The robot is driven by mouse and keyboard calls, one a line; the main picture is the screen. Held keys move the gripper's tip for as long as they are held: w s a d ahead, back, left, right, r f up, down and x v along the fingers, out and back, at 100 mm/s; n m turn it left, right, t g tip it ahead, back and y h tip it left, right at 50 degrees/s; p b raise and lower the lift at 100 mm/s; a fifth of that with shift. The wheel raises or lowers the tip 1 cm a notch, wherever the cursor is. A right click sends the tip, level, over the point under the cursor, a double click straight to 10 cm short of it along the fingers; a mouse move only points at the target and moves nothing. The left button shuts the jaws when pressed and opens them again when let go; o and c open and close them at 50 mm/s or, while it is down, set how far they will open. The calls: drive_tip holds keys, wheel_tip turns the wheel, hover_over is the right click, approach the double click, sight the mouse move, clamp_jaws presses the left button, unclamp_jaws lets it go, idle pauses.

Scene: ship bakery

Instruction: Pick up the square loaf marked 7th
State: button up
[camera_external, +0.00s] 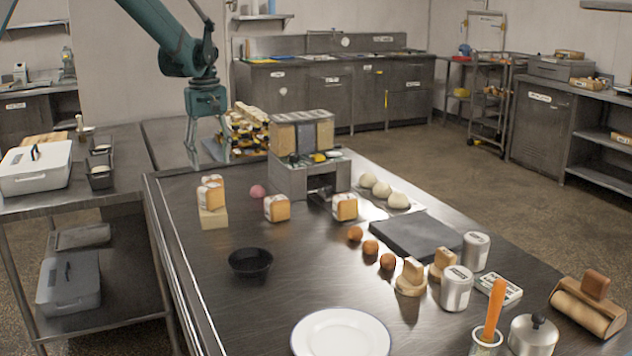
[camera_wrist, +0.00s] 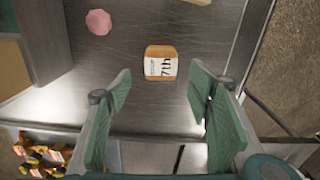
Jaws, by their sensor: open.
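The square loaf marked 7th (camera_wrist: 161,63) has a brown crust and a white label with its lettering turned sideways. In the wrist view it lies on the steel table beyond my fingertips, roughly in line with the gap between them. In the external view it seems to be the rear loaf (camera_external: 214,179) of a pair at the table's left, partly hidden by the front loaf. My gripper (camera_wrist: 160,82) is open and empty, with green fingers. In the external view my gripper (camera_external: 208,163) points down above the table's far left end, behind that pair.
A pink ball (camera_external: 258,191) lies right of the pair. The front loaf (camera_external: 210,197) stands on a wooden block (camera_external: 213,218). Two more labelled loaves (camera_external: 277,208) (camera_external: 345,207) stand farther right, near a grey stand (camera_external: 290,180). A black bowl (camera_external: 250,262) stands nearer, with clear steel around it.

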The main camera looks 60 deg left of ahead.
sight(212, 177)
drive_tip(key=shift+f, duration=0.75)
drive_tip(key=shift+d+f, duration=0.15)
drive_tip(key=shift+f, duration=1.15)
drive_tip(key=shift+d+f, duration=0.1)
drive_tip(key=shift+f, duration=1.2)
drive_tip(key=shift+c, duration=0.4)
drive_tip(key=c, duration=0.9)
